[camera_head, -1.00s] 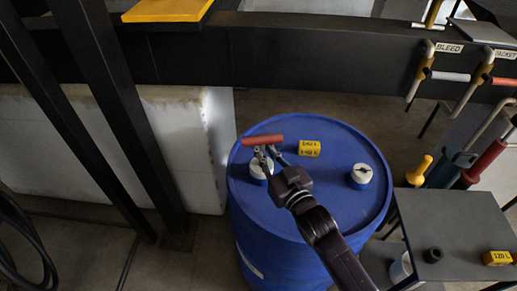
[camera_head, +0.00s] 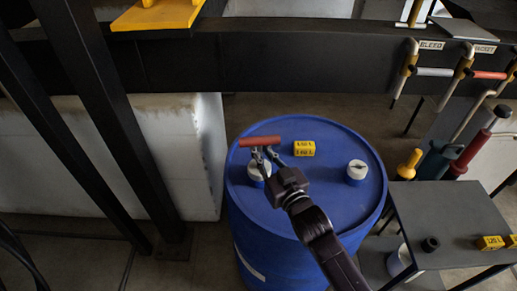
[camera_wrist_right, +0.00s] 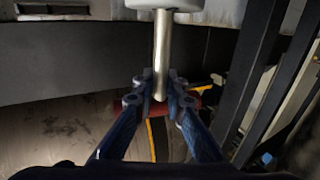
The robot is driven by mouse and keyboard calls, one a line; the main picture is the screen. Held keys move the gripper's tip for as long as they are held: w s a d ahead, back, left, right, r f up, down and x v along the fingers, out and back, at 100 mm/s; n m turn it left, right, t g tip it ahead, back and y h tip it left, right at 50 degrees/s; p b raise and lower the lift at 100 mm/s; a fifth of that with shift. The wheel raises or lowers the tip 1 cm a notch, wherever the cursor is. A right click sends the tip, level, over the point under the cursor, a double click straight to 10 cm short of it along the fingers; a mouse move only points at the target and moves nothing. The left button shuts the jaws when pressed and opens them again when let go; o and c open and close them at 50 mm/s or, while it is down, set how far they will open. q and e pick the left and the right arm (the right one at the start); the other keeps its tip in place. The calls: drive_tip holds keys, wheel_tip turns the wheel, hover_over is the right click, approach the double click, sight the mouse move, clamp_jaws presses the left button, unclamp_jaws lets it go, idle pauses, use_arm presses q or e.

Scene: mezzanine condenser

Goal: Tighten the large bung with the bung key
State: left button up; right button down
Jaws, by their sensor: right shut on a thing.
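The bung key has a red cross handle (camera_head: 260,141) and a metal shaft (camera_wrist_right: 162,60). My right gripper (camera_head: 267,155) is shut on the key, which stands over the left white bung (camera_head: 256,171) on the blue drum (camera_head: 318,190). In the right wrist view my fingers (camera_wrist_right: 160,88) close around the shaft, and the red handle shows behind them. The shaft runs to a pale round piece at the top edge. Whether the key's end is seated in the bung cannot be told. A second white bung (camera_head: 357,169) sits on the drum's right side. My left gripper is out of view.
A yellow label block (camera_head: 304,149) is on the drum top. A dark side table (camera_head: 460,220) at right holds a black ring (camera_head: 430,244) and a yellow block (camera_head: 489,242). Labelled pipe valves (camera_head: 434,72) and tool handles are behind it. Dark posts (camera_head: 105,120) stand at left.

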sight(260, 138)
wheel_tip(260, 138, up, 2)
drive_tip(key=shift+r+p, duration=0.1)
drive_tip(key=shift+p, duration=0.7)
drive_tip(key=shift+r+p, duration=1.25)
drive_tip(key=shift+r, duration=0.05)
